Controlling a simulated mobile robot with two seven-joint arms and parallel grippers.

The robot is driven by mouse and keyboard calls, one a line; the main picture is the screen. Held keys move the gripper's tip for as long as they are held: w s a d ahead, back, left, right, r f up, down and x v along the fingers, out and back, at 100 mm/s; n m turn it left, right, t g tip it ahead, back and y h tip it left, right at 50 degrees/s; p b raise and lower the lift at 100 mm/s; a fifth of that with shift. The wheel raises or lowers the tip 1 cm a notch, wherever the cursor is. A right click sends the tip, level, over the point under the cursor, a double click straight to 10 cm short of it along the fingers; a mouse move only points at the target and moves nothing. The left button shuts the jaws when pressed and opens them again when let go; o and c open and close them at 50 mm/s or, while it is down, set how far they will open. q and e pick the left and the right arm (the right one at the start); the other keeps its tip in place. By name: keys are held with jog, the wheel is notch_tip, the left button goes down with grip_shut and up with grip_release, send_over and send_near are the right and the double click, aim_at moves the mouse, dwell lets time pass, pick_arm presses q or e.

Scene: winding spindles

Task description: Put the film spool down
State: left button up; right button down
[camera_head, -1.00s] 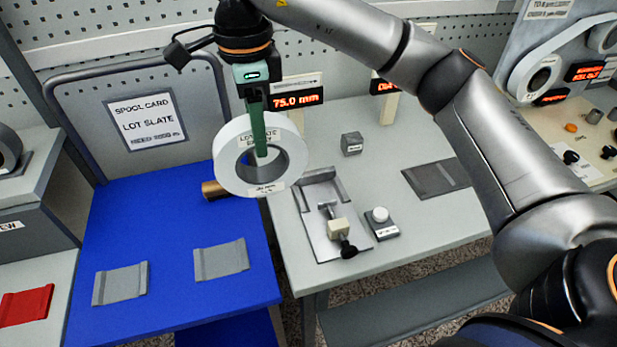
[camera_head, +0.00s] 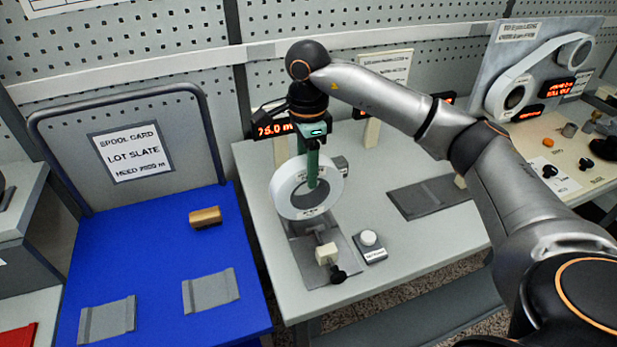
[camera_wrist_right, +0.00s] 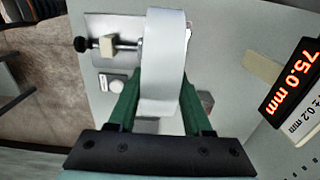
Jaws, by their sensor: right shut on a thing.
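The film spool (camera_head: 281,191) is a white ring with a wide hole and printed labels on its face. My right gripper (camera_head: 312,182) is shut on the spool's wall, with a green finger showing inside the hole. In the right wrist view the white film spool (camera_wrist_right: 163,60) stands on edge between the two green fingers of my right gripper (camera_wrist_right: 160,105). The spool is upright, over or at the back part of the grey clamp plate (camera_head: 340,272); I cannot tell if it touches it. My left gripper is not in view.
A button box (camera_head: 369,246) sits right of the plate. A dark grey pad (camera_head: 425,198) lies farther right. The 75.0 mm display (camera_wrist_right: 300,80) stands behind the spool. Left, a blue table (camera_head: 150,250) holds a copper-coloured cylinder (camera_head: 205,217) and two grey pads (camera_head: 210,291).

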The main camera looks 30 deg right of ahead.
aim_at(309, 200)
jog(key=shift+d+f+p, duration=0.1)
jog(key=shift+f+p, duration=0.2)
jog(key=shift+f, duration=1.4)
jog(key=shift+c, duration=1.6)
grip_release()
notch_tip(309, 200, up, 12)
jog(key=shift+r, duration=0.1)
